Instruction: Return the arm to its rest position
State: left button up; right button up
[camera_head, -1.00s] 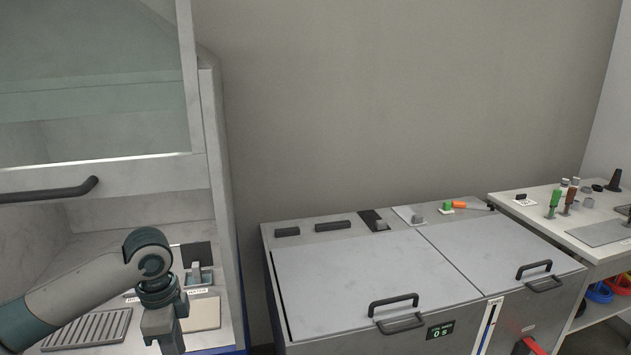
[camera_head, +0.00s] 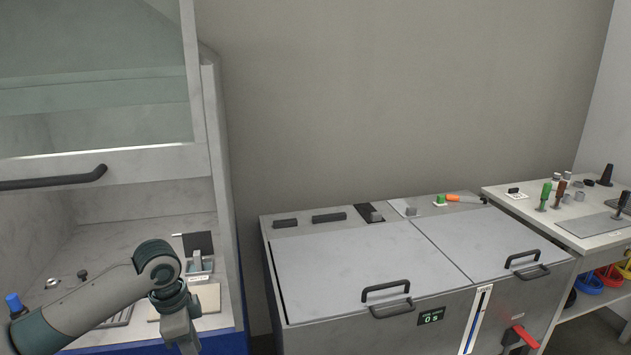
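My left arm comes in from the lower left, in front of the fume hood's work surface. Its gripper (camera_head: 187,346) points down at the bottom edge of the view. The fingertips are cut off or too unclear to show whether it is open or shut. Nothing held shows in the visible part. My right arm and gripper are not in view.
The hood's raised sash has a dark handle (camera_head: 52,178). A blue-capped bottle (camera_head: 14,304) and a small stand (camera_head: 200,262) are on its surface. A closed two-lid grey cabinet (camera_head: 350,262) stands at centre. A bench (camera_head: 590,240) with tools is at right.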

pick_arm(q)
jog(key=w+d+f+n+t+h, duration=0.1)
jog(key=w+f+n, duration=0.2)
jog(key=f, duration=0.8)
jog(key=w+d+f+n+t+h, duration=0.1)
jog(key=w+f+n, duration=0.15)
jog(key=f, duration=0.75)
jog(key=s+a+f+n, duration=0.1)
jog(key=s+f, duration=0.2)
jog(key=f, duration=0.4)
jog(key=s+a+f+n+t+y, duration=0.1)
jog(key=s+f, duration=0.2)
jog(key=f, duration=0.4)
jog(key=s+a+f+n, duration=0.1)
jog(key=s+f+n, duration=0.15)
jog(key=f, duration=0.55)
jog(key=s+a+f+y, duration=0.1)
jog(key=s+a+f, duration=0.1)
jog(key=s+f, duration=0.8)
jog(key=s+d+f+g, duration=0.1)
jog(key=s+f, duration=0.3)
jog(key=s, duration=0.9)
jog(key=s+d+f+n, duration=0.1)
jog(key=s+f, duration=0.3)
jog(key=s, duration=1)
jog(key=s+d+f+g+y, duration=0.1)
jog(key=s+f, duration=0.3)
jog(key=s, duration=0.9)
jog(key=shift+s+g, duration=0.2)
jog(key=shift+g, duration=0.1)
